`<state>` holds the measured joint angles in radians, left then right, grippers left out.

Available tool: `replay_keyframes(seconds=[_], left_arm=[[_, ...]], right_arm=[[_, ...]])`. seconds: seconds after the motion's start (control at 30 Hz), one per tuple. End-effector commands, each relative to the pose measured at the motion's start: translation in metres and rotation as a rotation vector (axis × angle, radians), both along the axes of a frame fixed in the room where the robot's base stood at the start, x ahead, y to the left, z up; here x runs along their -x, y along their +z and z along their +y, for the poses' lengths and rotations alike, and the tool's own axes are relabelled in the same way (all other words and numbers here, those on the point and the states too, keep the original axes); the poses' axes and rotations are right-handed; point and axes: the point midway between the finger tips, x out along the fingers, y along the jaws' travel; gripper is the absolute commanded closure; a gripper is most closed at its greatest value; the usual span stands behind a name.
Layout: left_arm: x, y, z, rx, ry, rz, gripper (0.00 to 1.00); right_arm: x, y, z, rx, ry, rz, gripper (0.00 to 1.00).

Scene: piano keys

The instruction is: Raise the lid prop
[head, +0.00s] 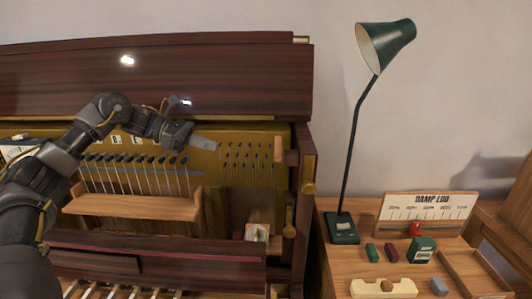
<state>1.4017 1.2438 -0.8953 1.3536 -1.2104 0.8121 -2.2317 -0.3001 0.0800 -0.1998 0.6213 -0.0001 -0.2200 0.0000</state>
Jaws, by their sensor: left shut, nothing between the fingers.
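The upright piano's dark wooden lid (160,75) stretches across the top, above the open case. I cannot tell for sure which part is the lid prop. My left gripper (207,144) is shut and empty, its tip pointing right in front of the brass-coloured plate (255,185), left of the pale piece and apart from it. My right gripper is not in view.
Hammers and strings stand behind a wooden rail (130,206); white keys (120,292) lie below. At right, a side table holds a green lamp (343,229), a "DAMP LOG" card (428,212), small blocks and a wooden tray (475,270). Bare wall lies behind.

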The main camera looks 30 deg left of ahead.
Motion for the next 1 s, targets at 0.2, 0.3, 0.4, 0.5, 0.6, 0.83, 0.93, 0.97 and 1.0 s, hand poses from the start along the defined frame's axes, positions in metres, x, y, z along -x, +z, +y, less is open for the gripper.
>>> replay_keyframes(seconds=[0.2, 0.3, 0.4, 0.5, 0.6, 0.83, 0.93, 0.97, 1.0], left_arm=[[-0.020, -0.017, -0.042, -0.001, -0.007, 0.003, 1.00], [-0.029, -0.022, -0.061, 0.000, -0.006, 0.002, 1.00], [-0.038, -0.029, -0.080, 0.002, -0.006, 0.001, 1.00], [-0.047, -0.036, -0.099, 0.002, -0.004, 0.003, 1.00], [-0.056, -0.042, -0.117, 0.002, -0.004, 0.003, 1.00], [-0.071, -0.040, -0.145, 0.002, 0.001, -0.002, 1.00], [-0.070, -0.028, -0.144, 0.001, 0.000, -0.002, 1.00], [-0.070, -0.025, -0.144, 0.001, 0.000, -0.002, 1.00], [-0.070, -0.022, -0.144, 0.001, 0.000, -0.002, 1.00]], right_arm=[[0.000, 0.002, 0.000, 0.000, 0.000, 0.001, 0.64], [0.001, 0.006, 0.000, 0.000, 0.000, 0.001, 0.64], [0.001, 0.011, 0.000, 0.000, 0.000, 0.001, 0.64], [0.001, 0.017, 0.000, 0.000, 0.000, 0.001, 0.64], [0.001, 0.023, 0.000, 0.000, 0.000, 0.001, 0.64], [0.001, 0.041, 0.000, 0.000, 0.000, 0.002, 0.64], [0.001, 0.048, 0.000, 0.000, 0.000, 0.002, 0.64], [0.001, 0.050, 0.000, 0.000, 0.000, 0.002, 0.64], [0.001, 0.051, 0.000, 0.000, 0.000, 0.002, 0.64]])
